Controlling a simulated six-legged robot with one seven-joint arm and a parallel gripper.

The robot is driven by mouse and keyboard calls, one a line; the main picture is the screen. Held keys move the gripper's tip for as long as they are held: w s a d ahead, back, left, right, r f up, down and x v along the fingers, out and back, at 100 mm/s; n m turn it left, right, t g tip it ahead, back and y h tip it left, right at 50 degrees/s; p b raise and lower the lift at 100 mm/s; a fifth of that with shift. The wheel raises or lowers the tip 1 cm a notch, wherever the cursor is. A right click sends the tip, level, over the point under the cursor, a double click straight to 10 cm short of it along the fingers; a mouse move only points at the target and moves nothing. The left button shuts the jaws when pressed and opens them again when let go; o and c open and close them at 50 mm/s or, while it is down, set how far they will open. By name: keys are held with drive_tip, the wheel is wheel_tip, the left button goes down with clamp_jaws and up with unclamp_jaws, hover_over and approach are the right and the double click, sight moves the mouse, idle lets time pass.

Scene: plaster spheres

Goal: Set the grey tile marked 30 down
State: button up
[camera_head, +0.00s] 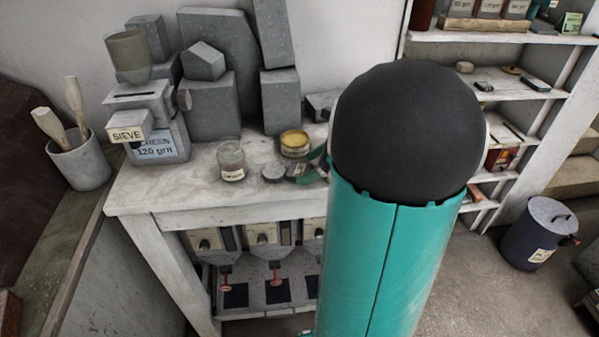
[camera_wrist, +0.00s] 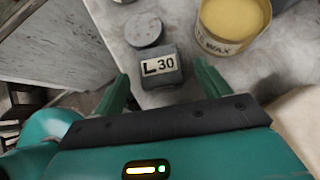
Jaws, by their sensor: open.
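In the head view the tile (camera_head: 297,170) is small, near the front of the bench and left of my arm. My gripper (camera_wrist: 160,85) is open, its two green fingers apart on either side of the tile's near face. I see no finger closed on the tile. In the head view my gripper is mostly hidden behind my arm, with a green part (camera_head: 316,166) showing beside the tile.
A round grey disc (camera_wrist: 144,29) stands directly behind the tile. A yellow wax tin (camera_wrist: 232,22) is to the right. In the head view a glass jar (camera_head: 231,160) stands left of the tile, and a sieve machine (camera_head: 140,108) is further left. The worktop's front left is clear.

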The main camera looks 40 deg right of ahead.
drive_tip(key=shift+x, duration=0.85)
drive_tip(key=c, duration=1.2)
drive_tip(key=shift+r, duration=0.1)
